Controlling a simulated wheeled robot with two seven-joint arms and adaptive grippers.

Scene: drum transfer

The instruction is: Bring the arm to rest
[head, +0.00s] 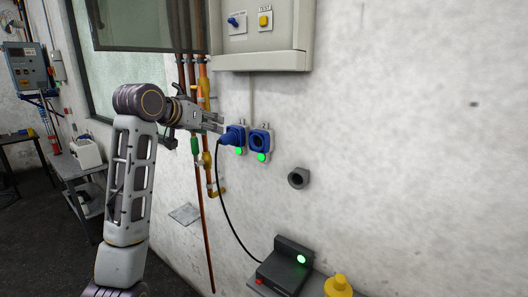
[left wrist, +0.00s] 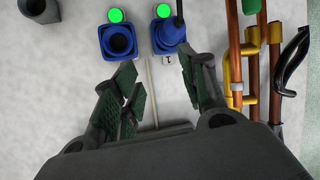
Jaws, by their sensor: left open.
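My left gripper (head: 218,122) is open, with its arm coming in from the left, close to the wall beside the sockets. In the left wrist view its spread fingers (left wrist: 158,78) have nothing between them. A blue plug (head: 227,138) with a black cable sits in the left blue socket (head: 238,130); the plug also shows in the left wrist view (left wrist: 172,32), beyond the fingertips. The right blue socket (head: 260,140) is empty, and its dark opening shows in the left wrist view (left wrist: 119,40). Green lamps glow beside both sockets. My right gripper is out of view.
The cable hangs to a black box (head: 285,265) with a green light on a low shelf. Copper and yellow pipes (head: 202,75) run close behind the left gripper. A grey panel box (head: 262,35) is above. A dark round holder (head: 298,178) sticks out of the wall.

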